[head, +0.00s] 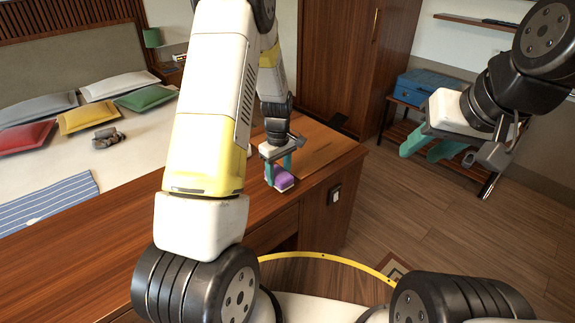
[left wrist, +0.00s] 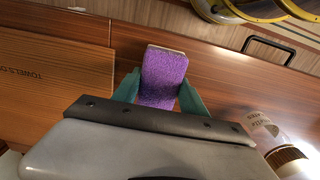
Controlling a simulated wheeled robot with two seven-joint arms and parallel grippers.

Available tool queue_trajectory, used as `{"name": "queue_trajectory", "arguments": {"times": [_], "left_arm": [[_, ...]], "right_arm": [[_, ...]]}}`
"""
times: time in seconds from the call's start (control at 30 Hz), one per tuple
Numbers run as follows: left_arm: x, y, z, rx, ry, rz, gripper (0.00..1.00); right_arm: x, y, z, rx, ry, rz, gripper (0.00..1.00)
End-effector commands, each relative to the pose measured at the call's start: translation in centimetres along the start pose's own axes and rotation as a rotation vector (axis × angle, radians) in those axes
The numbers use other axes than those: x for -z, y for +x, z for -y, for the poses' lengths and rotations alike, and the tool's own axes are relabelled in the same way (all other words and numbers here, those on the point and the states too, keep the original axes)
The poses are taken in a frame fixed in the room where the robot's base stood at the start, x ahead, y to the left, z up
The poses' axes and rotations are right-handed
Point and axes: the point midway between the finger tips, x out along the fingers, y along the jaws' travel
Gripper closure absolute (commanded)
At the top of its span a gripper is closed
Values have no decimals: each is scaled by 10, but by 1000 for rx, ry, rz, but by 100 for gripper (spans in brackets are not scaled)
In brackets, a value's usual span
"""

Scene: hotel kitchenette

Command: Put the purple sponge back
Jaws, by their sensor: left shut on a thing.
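The purple sponge (head: 283,180) is between the teal fingers of my left gripper (head: 278,168), at the front of the wooden counter. In the left wrist view the sponge (left wrist: 163,72) stands out past the fingertips, with a paler layer along its far edge. My left gripper (left wrist: 158,92) is shut on it, one finger on each side. I cannot tell whether the sponge touches the counter. My right gripper (head: 426,147) is empty, its teal fingers apart, over the floor at the right.
A wooden board or box lid (left wrist: 50,85) marked "TOWELS" lies left of the sponge in the wrist view. A clear labelled bottle (left wrist: 268,135) is at lower right. The counter's front edge (head: 330,170) is close to the sponge. A bed (head: 145,155) stands behind.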

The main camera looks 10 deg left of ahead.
Motion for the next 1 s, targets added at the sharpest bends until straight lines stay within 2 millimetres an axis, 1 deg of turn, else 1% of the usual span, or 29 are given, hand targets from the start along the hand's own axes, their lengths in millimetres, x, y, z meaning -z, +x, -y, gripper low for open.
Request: {"name": "queue_trajectory", "arguments": {"times": [0.03, 0.13, 0.5, 0.53, 0.63, 0.93, 1.0], "left_arm": [[-1, 11, 2, 5, -1, 3, 82], [0, 24, 2, 3, 0, 2, 82], [-1, 29, 2, 2, 0, 1, 82], [-1, 30, 1, 2, 0, 1, 48], [-1, 29, 1, 2, 0, 1, 28], [-1, 29, 1, 1, 0, 1, 28], [0, 26, 1, 0, 0, 0, 28]], "right_arm": [[0, 0, 0, 0, 0, 0, 64], [0, 0, 0, 0, 0, 0, 64], [0, 0, 0, 0, 0, 0, 64], [0, 0, 0, 0, 0, 0, 64], [0, 0, 0, 0, 0, 0, 64], [0, 0, 0, 0, 0, 0, 64], [0, 0, 0, 0, 0, 0, 64]]}}
